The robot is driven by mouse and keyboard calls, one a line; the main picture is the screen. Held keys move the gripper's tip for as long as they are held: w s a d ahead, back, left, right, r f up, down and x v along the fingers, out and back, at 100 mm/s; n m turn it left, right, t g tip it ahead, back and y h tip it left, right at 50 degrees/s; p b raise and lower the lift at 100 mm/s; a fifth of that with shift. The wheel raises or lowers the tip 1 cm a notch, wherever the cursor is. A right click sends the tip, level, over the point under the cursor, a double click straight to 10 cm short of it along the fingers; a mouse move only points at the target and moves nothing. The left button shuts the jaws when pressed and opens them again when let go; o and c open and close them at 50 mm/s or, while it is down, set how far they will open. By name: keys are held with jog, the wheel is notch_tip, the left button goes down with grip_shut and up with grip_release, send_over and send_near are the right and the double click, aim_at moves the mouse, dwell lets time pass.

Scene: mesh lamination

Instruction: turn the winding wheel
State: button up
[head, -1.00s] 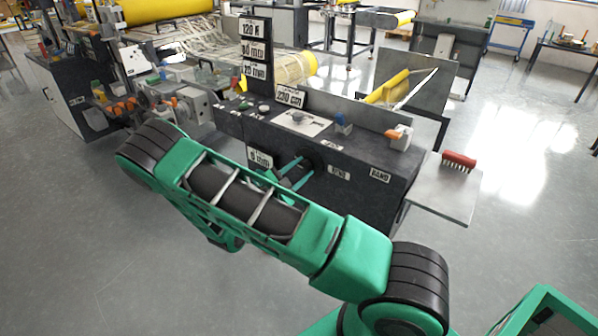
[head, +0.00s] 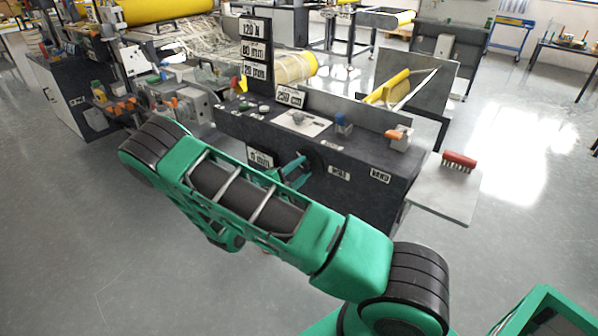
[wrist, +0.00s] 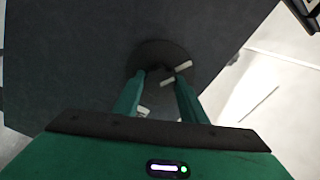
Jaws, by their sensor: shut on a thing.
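The winding wheel (head: 314,158) is a dark disc on the front face of the dark machine cabinet (head: 356,172). In the wrist view the wheel (wrist: 150,54) lies straight ahead, with a dark hub part and small pale pieces by the fingertips. My gripper (head: 302,162) reaches the wheel from the front, partly hidden behind my arm in the head view. In the wrist view my gripper (wrist: 160,74) has its two green fingers on either side of the dark hub part, shut on the wheel. The exact contact is too dark to make out.
An orange-and-white device (head: 399,137) sits on the cabinet top at the right. A grey side shelf (head: 440,195) bearing a red brush (head: 459,160) sticks out beyond it. A yellow roll (head: 295,67) lies behind. The floor in front is clear.

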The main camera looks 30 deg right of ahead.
jog(key=shift+a+f, duration=0.1)
jog(key=shift+f, duration=0.1)
jog(key=o, duration=1.1)
jog(key=shift+w, duration=0.1)
jog(key=shift+c, duration=0.2)
jog(key=shift+r, duration=0.1)
jog(key=v, duration=1)
jog(key=shift+a, duration=0.35)
